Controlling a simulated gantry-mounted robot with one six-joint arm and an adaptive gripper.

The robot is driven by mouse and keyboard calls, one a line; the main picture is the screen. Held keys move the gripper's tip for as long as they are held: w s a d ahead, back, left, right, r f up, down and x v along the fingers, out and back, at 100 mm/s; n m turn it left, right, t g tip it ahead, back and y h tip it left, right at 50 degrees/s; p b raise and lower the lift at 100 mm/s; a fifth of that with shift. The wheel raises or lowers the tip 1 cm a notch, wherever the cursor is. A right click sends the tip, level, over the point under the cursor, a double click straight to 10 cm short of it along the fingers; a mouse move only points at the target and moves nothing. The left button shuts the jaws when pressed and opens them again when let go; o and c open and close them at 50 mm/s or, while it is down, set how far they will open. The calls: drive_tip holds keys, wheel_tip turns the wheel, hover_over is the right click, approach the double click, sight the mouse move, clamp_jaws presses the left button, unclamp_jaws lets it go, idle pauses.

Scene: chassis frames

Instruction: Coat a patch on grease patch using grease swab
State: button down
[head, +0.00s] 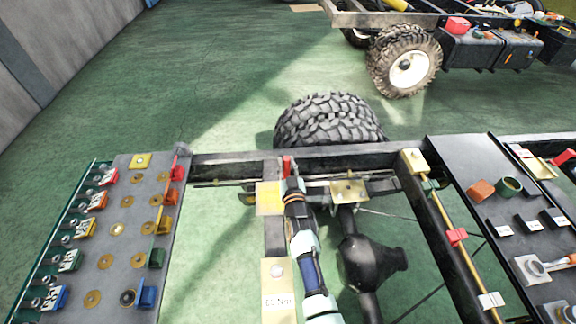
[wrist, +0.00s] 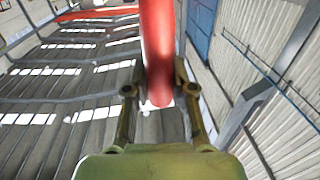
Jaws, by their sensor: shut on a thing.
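My gripper (wrist: 158,92) is shut on a red, rod-like thing, which looks like the handle of the grease swab (wrist: 158,45). The wrist view looks up towards the roof, and the swab's working end cannot be made out. In the head view my arm reaches up the middle to the chassis rail, with a bit of red (head: 287,165) at its far end. A pale plate with a yellow square, likely the grease patch (head: 269,198), lies just left of the arm's end. I cannot tell whether the swab touches it.
A grey panel (head: 128,215) with coloured fittings stands at the left. A dark tray (head: 480,165) with small parts is at the right. A rail with a brass-coloured rod (head: 445,220), a tyre (head: 330,122) and a black axle housing (head: 370,262) lie around the arm.

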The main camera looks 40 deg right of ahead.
sight(288, 159)
drive_tip(key=shift+r+p, duration=1.85)
drive_tip(key=shift+r, duration=0.4)
drive_tip(key=shift+s+d, duration=0.1)
drive_tip(key=shift+s, duration=0.05)
